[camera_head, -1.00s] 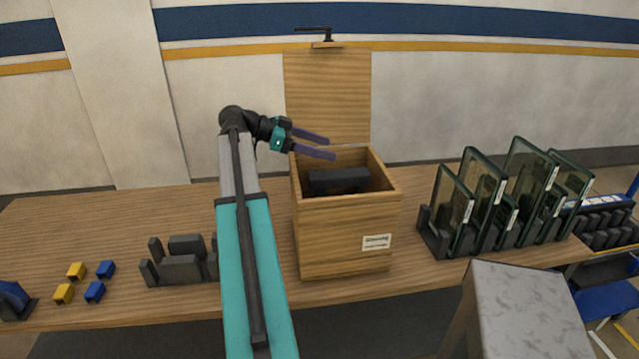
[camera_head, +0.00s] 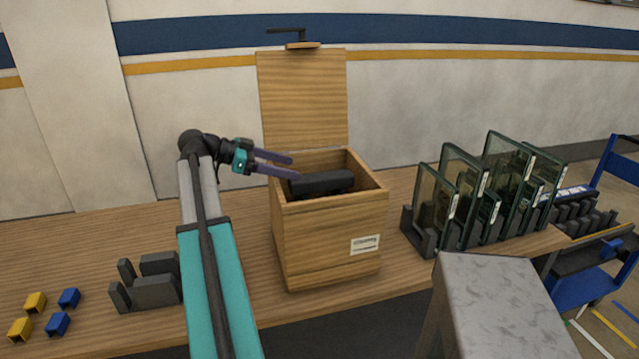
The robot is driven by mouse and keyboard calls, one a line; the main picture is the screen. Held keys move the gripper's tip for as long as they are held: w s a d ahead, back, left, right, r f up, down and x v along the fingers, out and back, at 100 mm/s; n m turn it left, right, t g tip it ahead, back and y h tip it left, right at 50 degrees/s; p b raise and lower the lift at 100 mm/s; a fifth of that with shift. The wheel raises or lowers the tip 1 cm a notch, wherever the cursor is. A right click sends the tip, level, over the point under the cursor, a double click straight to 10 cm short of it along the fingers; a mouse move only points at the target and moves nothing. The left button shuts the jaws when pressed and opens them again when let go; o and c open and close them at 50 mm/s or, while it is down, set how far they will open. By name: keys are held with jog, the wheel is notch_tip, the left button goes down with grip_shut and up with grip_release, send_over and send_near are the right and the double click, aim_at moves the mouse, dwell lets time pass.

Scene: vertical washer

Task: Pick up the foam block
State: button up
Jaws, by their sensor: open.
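A dark, near-black block (camera_head: 321,184), which looks like the foam block, lies inside an open wooden box (camera_head: 330,242) on the table. Its lower part is hidden by the box's front wall. My gripper (camera_head: 296,168) is at the box's upper left side, with its two purple fingers apart and pointing right. The fingertips overlap the box's left rim and the block's left end in the picture. I cannot tell their exact height above the block. Nothing is between the fingers.
The box's lid (camera_head: 303,100) stands upright behind it. A rack of glass panels (camera_head: 470,195) stands to the right. Dark grey holders (camera_head: 148,285) and small yellow (camera_head: 35,302) and blue blocks (camera_head: 69,298) are on the left. A grey metal-topped object (camera_head: 495,285) is in the right foreground.

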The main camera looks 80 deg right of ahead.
aim_at(327, 175)
jog(key=shift+p+x, duration=0.95)
jog(key=shift+x, duration=3.35)
jog(key=shift+s+d+p, duration=0.15)
jog(key=shift+s+p, duration=0.15)
jog(key=shift+s, duration=0.15)
jog(key=shift+p+x, duration=0.85)
jog(key=shift+x, duration=1.3)
jog(key=c, duration=1.1)
jog(key=shift+r, duration=0.15)
